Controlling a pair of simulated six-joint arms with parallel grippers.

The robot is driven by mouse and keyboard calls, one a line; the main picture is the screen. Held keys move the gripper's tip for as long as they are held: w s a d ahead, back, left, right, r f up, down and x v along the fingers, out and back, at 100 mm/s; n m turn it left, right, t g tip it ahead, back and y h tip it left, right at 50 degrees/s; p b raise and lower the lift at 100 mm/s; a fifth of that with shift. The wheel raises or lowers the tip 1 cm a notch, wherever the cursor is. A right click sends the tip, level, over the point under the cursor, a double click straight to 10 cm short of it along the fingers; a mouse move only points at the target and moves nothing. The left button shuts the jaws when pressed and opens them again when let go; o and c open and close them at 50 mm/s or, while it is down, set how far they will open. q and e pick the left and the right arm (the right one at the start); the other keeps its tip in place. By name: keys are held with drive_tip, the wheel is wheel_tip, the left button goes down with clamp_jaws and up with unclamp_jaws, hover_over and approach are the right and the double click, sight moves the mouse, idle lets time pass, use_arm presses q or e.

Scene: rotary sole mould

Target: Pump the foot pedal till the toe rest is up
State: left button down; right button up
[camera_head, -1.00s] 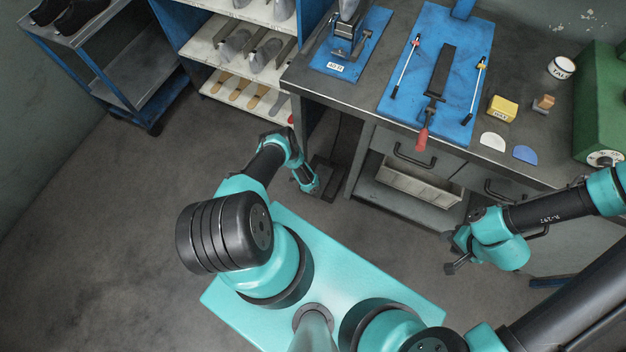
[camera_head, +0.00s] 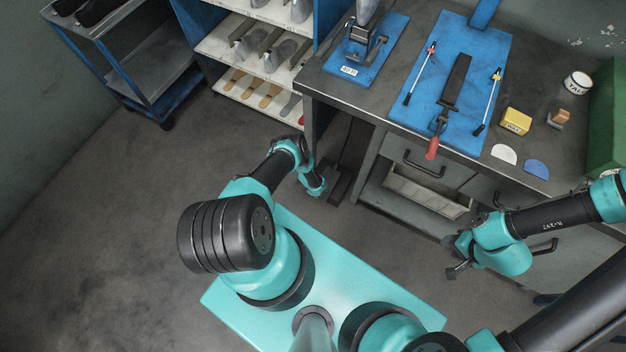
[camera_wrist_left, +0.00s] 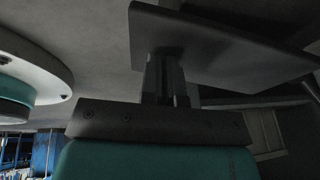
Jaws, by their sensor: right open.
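The foot pedal (camera_head: 341,182) is a dark plate on the floor beside the bench's left end. In the left wrist view the dark flat plate (camera_wrist_left: 220,50) fills the upper middle. My left gripper (camera_head: 318,191) is low beside the pedal, its fingers largely hidden in the head view. In the wrist view its fingers (camera_wrist_left: 165,62) are together, with nothing seen between them, and their tips meet or overlap the plate; contact is unclear. My right gripper (camera_head: 455,266) is open and empty before the bench drawers. A last stand (camera_head: 362,40) is on the bench; I cannot tell its toe rest's height.
The bench (camera_head: 340,92) holds a blue board (camera_head: 418,115) with a red-handled tool, a yellow box (camera_head: 516,121) and a white tin (camera_head: 577,83). A shelf of lasts (camera_head: 230,48) and a blue trolley (camera_head: 150,85) stand left. Floor at left is clear.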

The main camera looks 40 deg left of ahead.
use_arm(q)
drive_tip(key=shift+v, duration=1.35)
drive_tip(key=v, duration=1.4)
drive_tip(key=shift+r, duration=0.3)
idle(0.6)
